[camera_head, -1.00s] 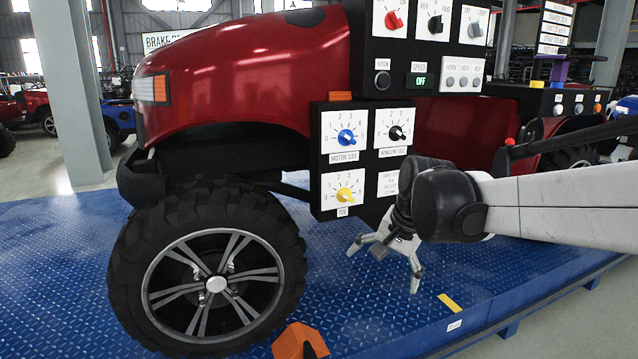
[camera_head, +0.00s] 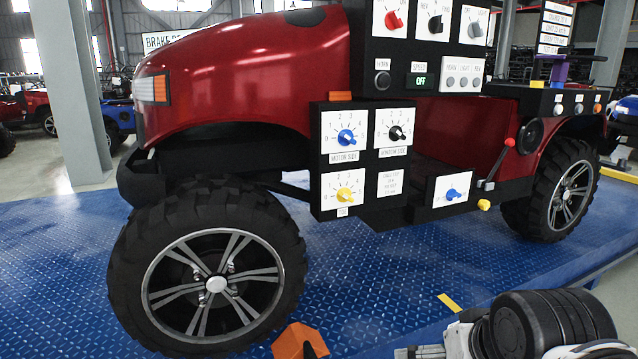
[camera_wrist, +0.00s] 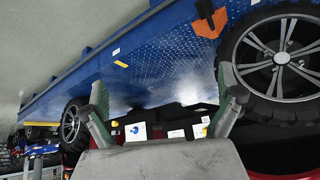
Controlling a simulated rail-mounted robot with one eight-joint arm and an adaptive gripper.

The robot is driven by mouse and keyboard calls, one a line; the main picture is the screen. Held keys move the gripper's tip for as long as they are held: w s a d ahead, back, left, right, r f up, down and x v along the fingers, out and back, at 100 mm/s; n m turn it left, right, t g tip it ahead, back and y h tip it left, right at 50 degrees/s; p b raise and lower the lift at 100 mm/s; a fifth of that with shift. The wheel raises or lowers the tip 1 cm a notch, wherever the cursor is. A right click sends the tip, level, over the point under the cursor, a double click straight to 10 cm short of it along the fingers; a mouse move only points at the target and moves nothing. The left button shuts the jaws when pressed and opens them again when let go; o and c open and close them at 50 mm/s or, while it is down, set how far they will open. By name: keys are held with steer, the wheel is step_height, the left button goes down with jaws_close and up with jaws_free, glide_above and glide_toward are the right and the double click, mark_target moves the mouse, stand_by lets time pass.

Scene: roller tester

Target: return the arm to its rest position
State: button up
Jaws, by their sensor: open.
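My arm (camera_head: 550,325) is folded low at the bottom right of the head view, its end partly cut off by the frame edge. My gripper (camera_wrist: 164,88) shows in the wrist view with its two green-grey fingers spread apart and nothing between them. The wrist picture looks upside down, with the floor at the top. The fingers appear in front of the blue platform and the vehicle, apart from the panels.
A red vehicle (camera_head: 245,75) with a large front wheel (camera_head: 215,285) stands on a blue platform (camera_head: 390,270). Black control panels (camera_head: 320,165) with dials hang along its side. An orange wedge (camera_head: 298,340) lies by the wheel. The platform before the panels is clear.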

step_height(320, 180, up, 14)
steer(key=s+p, duration=0.1)
steer(key=p, duration=1.4)
steer(key=shift+s+d+r+n, duration=0.2)
steer(key=shift+s+n, duration=0.1)
